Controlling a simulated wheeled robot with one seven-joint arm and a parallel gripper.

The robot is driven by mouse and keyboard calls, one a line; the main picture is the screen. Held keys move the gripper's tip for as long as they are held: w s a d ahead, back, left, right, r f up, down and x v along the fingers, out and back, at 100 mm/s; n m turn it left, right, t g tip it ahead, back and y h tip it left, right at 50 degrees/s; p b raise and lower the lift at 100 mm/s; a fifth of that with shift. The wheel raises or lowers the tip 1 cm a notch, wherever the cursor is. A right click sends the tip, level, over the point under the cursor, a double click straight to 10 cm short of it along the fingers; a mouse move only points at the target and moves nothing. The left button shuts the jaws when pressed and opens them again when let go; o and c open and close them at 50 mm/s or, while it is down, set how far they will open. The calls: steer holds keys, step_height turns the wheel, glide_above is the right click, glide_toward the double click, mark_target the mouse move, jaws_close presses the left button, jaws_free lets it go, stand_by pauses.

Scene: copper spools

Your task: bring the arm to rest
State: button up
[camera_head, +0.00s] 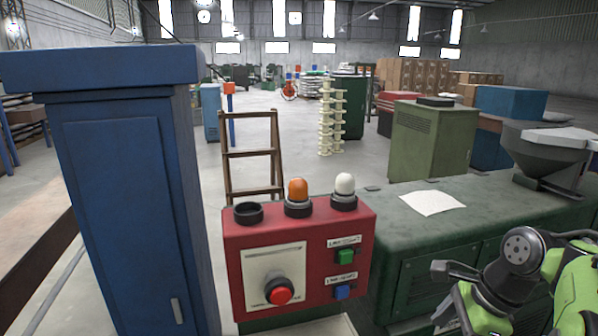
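My green and black arm is folded in at the lower right, in front of the dark green cabinet (420,290). A dark end part that looks like my gripper (452,285) points left beside the round black joint. It is partly cut off and overlapped by the arm, so its fingers are not clear. I see nothing held in it. It appears to be to the right of the red control box and apart from it.
The red control box (238,240) stands close in front, with a red button (280,290), an orange lamp (298,188) and a white lamp (345,183). A tall blue cabinet (125,200) stands left. A paper (432,202) and grey hopper (548,155) are on the green cabinet.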

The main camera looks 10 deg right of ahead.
steer(key=a+r+n+h, duration=0.2)
steer(key=a+n, duration=0.7)
steer(key=a, duration=0.4)
steer(key=s+a+f+n+t, duration=0.2)
steer(key=s+a+n, duration=0.4)
steer(key=s+n, duration=0.4)
steer(key=n+t, duration=0.1)
steer(key=n, duration=0.2)
steer(key=shift+s+f+n+h, duration=0.15)
steer(key=shift+f+n+h, duration=0.25)
steer(key=shift+s, duration=0.1)
